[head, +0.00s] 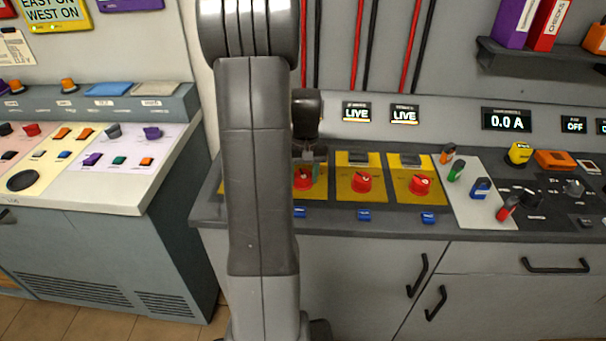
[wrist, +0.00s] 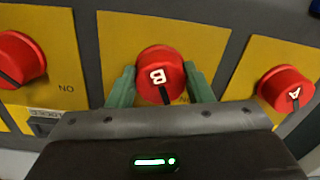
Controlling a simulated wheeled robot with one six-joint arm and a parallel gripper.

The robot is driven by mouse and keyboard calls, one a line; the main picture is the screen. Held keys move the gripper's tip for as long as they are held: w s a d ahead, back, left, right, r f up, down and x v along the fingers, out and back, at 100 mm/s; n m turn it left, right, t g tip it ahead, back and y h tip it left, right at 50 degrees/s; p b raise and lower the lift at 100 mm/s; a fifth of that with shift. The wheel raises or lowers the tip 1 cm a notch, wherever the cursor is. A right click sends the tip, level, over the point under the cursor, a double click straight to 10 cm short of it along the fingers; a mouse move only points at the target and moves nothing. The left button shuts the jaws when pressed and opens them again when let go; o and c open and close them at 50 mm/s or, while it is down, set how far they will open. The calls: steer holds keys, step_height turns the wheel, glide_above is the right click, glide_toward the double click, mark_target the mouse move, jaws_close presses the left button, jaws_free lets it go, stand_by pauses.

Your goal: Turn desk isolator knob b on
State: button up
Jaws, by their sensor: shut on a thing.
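Knob B (wrist: 160,66) is a round red knob with a white letter B and a dark pointer line, on a yellow plate (wrist: 113,35). In the wrist view the line points down and slightly right; lettering beside it is mostly covered by a finger. My gripper (wrist: 161,72) has its green fingers on both sides of knob B, shut on it. In the head view, knob B (head: 303,180) shows partly below my gripper (head: 311,168), on the sloping desk just right of my arm. Its display is hidden.
Red knob A (wrist: 287,89) and another red knob (wrist: 18,60) flank it closely in the wrist view. Small levers (head: 456,171) lie further right.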

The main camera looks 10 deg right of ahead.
mark_target(305, 174)
steer(key=shift+n, duration=2)
steer(key=o, duration=1)
step_height(305, 174, up, 14)
steer(key=shift+d, duration=0.25)
steer(key=shift+w+f, duration=0.1)
steer(key=shift+f, duration=0.05)
steer(key=f, duration=1.3)
steer(key=shift+a+f, duration=0.2)
steer(key=shift+f, duration=0.2)
